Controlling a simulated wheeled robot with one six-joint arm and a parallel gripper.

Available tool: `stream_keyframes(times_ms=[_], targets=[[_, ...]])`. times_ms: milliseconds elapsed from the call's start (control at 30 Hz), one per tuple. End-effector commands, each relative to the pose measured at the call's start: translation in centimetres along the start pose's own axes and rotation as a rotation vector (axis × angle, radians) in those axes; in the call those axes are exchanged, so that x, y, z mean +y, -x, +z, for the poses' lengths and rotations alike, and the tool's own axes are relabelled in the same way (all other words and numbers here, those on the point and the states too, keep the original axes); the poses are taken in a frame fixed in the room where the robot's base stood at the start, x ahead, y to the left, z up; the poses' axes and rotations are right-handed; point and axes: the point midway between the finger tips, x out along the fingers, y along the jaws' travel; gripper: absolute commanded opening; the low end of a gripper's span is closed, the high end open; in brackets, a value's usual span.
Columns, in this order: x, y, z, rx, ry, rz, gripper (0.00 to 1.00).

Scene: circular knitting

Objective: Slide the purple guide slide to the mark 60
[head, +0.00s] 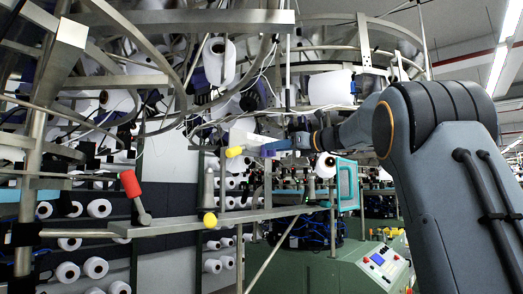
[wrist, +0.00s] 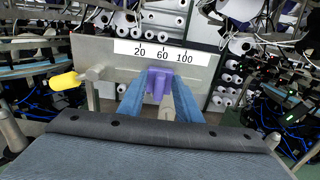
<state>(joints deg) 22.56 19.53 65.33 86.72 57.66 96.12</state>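The slide appears just below the mark 60. My gripper (wrist: 160,88) has one blue finger on each side of the slide, and both appear to touch it. In the head view my gripper (head: 278,147) is at the plate in the middle, and the slide is too small there to make out.
A yellow knob (wrist: 64,81) sticks out left of the plate, close to my gripper. In the head view a red handle (head: 131,184) stands at the left. A metal bar (head: 170,229) crosses below my gripper. Rings, cables and yarn cones crowd the space around.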

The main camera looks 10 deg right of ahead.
Motion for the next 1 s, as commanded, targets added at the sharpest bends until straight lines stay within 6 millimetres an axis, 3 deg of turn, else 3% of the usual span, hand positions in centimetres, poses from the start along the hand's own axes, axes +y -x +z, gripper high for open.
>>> stream_keyframes(times_ms=[633,1000], targets=[[-0.1,5.5,0.0,-0.001,0.001,-0.002,0.31],[0.0,5.8,0.0,0.0,0.0,0.0,0.31]])
